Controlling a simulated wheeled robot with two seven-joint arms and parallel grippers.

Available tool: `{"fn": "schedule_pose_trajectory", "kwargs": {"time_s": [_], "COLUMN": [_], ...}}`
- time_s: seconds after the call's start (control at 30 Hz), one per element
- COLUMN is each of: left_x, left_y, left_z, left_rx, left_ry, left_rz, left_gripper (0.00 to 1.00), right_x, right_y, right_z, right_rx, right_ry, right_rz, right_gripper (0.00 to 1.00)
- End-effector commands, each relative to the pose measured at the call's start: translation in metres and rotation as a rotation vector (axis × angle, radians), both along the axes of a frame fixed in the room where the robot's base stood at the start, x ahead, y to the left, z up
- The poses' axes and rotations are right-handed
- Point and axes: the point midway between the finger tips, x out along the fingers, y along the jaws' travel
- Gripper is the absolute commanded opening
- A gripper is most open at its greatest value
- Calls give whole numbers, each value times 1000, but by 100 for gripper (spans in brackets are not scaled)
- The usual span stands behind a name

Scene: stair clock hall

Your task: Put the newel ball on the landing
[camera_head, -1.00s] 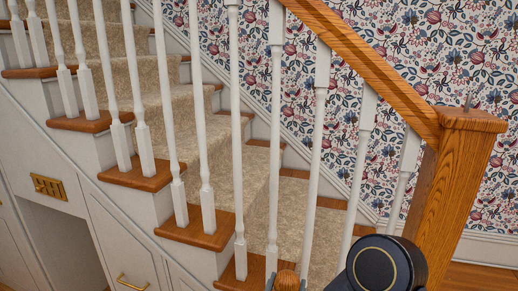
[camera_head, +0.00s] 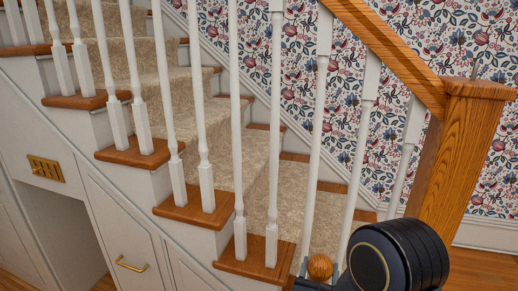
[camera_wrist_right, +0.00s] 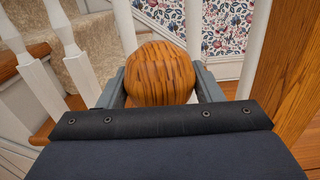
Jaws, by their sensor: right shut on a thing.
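The newel ball (camera_head: 320,267) is a round, striped brown wooden ball. It shows low in the head view, in front of the lower stairs, and large in the wrist view (camera_wrist_right: 160,74). My right gripper (camera_head: 318,270) is shut on it, with one finger on each side in the wrist view (camera_wrist_right: 160,88). The wooden newel post (camera_head: 455,165) stands right of my right gripper, with a thin pin on its flat top. I cannot tell which surface is the landing. My left gripper is not in view.
White balusters (camera_head: 238,130) and a sloping wooden handrail (camera_head: 385,50) stand between me and the carpeted stairs (camera_head: 235,160). White panels with a brass handle (camera_head: 132,265) fill the space under the stairs. Floral wallpaper (camera_head: 420,60) covers the wall behind.

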Motion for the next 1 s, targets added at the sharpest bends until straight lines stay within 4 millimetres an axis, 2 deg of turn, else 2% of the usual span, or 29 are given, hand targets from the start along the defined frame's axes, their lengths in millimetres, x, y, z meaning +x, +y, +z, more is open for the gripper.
{"fn": "schedule_pose_trajectory", "kwargs": {"time_s": [0.03,0.1,0.23,0.37,0.6,0.77,0.87,1.0], "left_x": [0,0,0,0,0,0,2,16], "left_y": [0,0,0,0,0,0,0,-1], "left_z": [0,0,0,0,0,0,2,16], "left_rx": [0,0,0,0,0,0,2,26], "left_ry": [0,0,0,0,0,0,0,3], "left_rz": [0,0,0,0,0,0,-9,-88], "left_gripper": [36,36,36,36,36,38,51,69], "right_x": [-2,-5,-10,-18,-37,-45,-48,-49], "right_y": [-17,-33,-40,-18,34,57,64,66], "right_z": [0,-2,-1,2,12,16,17,18], "right_rx": [-1,3,7,6,5,3,2,2], "right_ry": [5,12,17,17,9,9,7,7], "right_rz": [-6,-6,21,101,288,370,394,402], "right_gripper": [35,35,35,35,35,35,35,35]}}
